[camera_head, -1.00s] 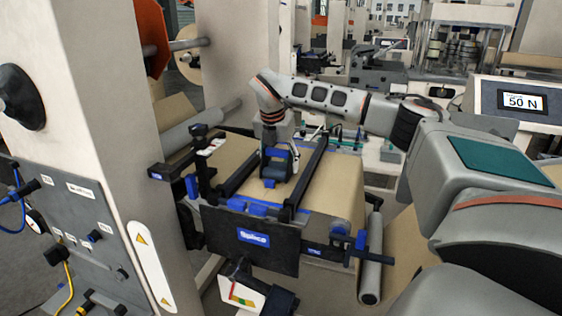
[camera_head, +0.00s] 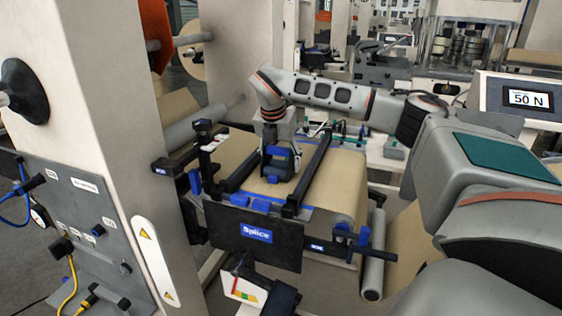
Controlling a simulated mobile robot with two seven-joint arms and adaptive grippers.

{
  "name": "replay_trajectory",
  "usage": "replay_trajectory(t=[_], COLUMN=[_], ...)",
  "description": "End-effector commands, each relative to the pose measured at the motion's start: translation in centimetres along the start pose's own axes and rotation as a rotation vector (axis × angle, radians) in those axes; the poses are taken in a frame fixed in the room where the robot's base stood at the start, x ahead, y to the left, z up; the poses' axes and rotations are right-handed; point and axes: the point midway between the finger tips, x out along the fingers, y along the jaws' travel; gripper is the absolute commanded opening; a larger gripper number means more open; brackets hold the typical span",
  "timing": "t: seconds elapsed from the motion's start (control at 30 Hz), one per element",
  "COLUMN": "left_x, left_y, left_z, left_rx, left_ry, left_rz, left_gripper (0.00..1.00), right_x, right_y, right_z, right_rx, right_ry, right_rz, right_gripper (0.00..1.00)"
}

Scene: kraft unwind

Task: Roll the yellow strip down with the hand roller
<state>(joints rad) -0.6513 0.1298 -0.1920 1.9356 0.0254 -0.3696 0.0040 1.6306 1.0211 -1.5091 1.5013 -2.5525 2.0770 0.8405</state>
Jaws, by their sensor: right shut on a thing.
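My right gripper (camera_head: 279,170) points down over the brown web on the splice table (camera_head: 240,160), between two dark rails. It is shut on a small dark and blue thing, which looks like the hand roller; the fingers hide most of it. It is low, at or just above the web; I cannot tell whether it touches. I cannot make out the yellow strip; it may be hidden under the gripper. My left gripper is not in view.
The dark rails (camera_head: 313,168) flank the gripper closely. A black "Splice" plate (camera_head: 257,235) hangs at the table's front. A display (camera_head: 528,99) reads 50 N. A beige machine column rises at the left.

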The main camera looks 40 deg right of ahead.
Motion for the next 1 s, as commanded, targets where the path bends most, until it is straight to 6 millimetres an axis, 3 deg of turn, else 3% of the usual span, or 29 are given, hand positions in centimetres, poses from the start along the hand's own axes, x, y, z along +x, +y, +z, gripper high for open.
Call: replay_trajectory(t=[1.0], left_x=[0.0], left_y=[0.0], left_z=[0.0], left_rx=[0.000], left_ry=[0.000], left_rz=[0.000], left_gripper=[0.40], right_x=[-6.6], right_y=[0.1], right_z=[2.1], right_rx=[0.002], right_ry=[-0.002], right_rz=[0.005], right_gripper=[0.32])
